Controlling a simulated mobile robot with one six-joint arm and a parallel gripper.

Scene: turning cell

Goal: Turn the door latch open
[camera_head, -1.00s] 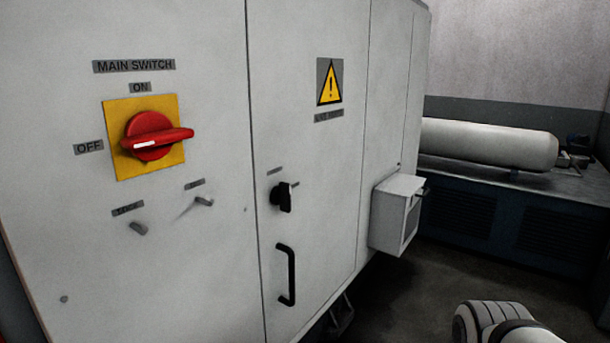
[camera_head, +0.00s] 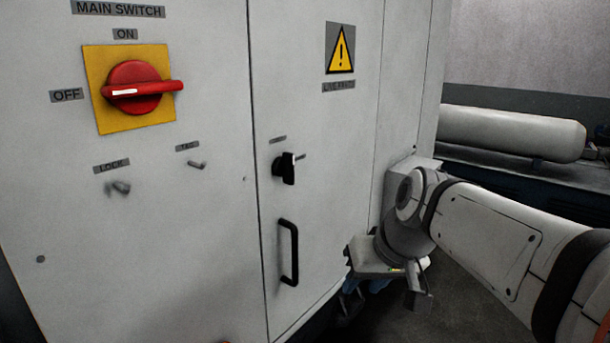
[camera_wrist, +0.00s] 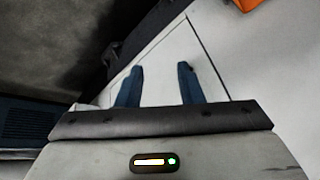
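The door latch (camera_head: 285,168) is a small black turn knob on the grey cabinet door (camera_head: 325,200), and its grip stands upright. A black bar handle (camera_head: 288,252) is fixed below it. My gripper (camera_head: 365,288) is low and to the right of the latch and handle, apart from both and partly hidden by my wrist. In the wrist view, the two blue fingers of my gripper (camera_wrist: 159,84) are apart with nothing between them. The latch cannot be made out in the wrist view.
A red main switch (camera_head: 135,88) on a yellow plate and two small pegs are on the left panel. A warning sign (camera_head: 340,48) is above the latch. A box (camera_head: 425,162) juts out behind my arm. A white cylinder (camera_head: 510,132) lies at the back right.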

